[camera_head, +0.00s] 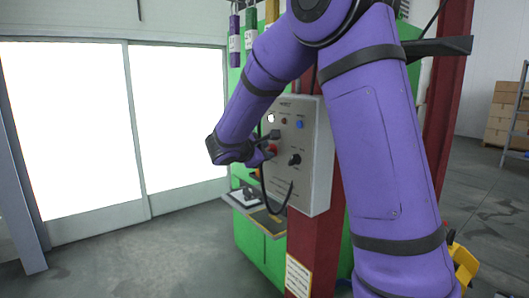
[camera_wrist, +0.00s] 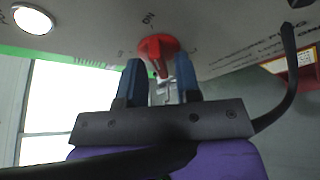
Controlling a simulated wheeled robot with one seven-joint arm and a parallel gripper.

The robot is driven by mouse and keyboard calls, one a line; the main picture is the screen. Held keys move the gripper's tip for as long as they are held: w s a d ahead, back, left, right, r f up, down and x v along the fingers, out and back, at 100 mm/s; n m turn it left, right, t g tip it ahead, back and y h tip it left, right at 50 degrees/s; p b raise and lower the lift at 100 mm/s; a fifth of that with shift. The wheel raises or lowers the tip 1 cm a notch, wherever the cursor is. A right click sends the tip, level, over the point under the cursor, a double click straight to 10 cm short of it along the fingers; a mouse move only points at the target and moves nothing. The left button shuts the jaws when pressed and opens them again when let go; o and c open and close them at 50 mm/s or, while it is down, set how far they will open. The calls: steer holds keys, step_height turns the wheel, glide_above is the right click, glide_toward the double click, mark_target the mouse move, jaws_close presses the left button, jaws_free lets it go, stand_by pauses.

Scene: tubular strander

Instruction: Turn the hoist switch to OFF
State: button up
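A red rotary switch (camera_wrist: 157,46) is on the grey control panel (camera_wrist: 225,30), with an "ON" mark beside it in the wrist view. In the head view the red switch (camera_head: 274,148) sits on the panel's left side, partly hidden by my gripper (camera_head: 266,154). In the wrist view, my gripper's (camera_wrist: 159,68) two blue fingers stand apart, with the red switch's handle between or just beyond their tips. I see no clear contact. Whether this is the hoist switch cannot be read; its other labels are too small or cut off.
A black knob (camera_head: 295,159), a blue button (camera_head: 300,124), a small red button (camera_head: 284,121) and a white lamp (camera_head: 270,118) are on the same panel. A black cable (camera_wrist: 287,75) hangs close on the right in the wrist view. A shelf (camera_head: 242,199) lies below.

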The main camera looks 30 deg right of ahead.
jaws_close()
steer(key=shift+n, duration=0.3)
steer(key=n+g, duration=0.2)
steer(key=n, duration=0.2)
steer(key=n+g, duration=0.3)
steer(key=w+n+g, duration=0.1)
steer(key=n+g, duration=0.2)
steer(key=n, duration=0.1)
steer(key=shift+w+n, duration=0.1)
steer(key=shift+n, duration=0.2)
stand_by(0.3)
stand_by(0.4)
steer(key=shift+o, duration=1.1)
jaws_free()
